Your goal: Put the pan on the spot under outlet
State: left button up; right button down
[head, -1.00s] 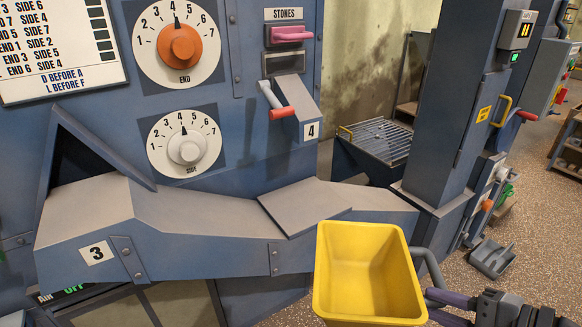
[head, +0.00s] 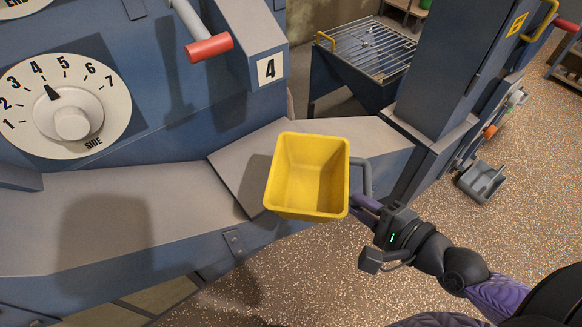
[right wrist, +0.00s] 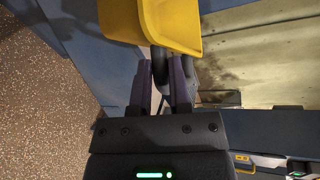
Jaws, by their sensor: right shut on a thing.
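The yellow pan (head: 308,175), a deep open-topped box with a grey side handle (head: 362,178), appears empty. In the head view it overlaps the grey chute top (head: 240,165); I cannot tell whether they touch. My right gripper (head: 362,203) is shut on the handle, at the pan's right side. In the right wrist view the fingers (right wrist: 163,85) close around the dark handle, below the yellow pan (right wrist: 165,22). I cannot make out a marked spot under an outlet. My left gripper is not in view.
A grated hopper (head: 365,50) stands behind. A grey tray (head: 482,182) lies on the floor beside the blue column (head: 450,75).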

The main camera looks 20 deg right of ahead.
send_over(312, 178)
jog(key=w, duration=0.2)
jog(key=shift+s+a+b, duration=0.2)
jog(key=shift+a+b, duration=0.15)
jog(key=shift+a, duration=0.05)
notch_tip(312, 178, down, 7)
jog(key=b, duration=0.4)
jog(key=shift+w+r, duration=0.1)
jog(key=shift+w, duration=0.05)
jog(key=shift+w+a+f, duration=0.1)
jog(key=shift+w+f, duration=0.1)
jog(key=shift+r, duration=0.15)
jog(key=c, duration=0.6)
grip_release()
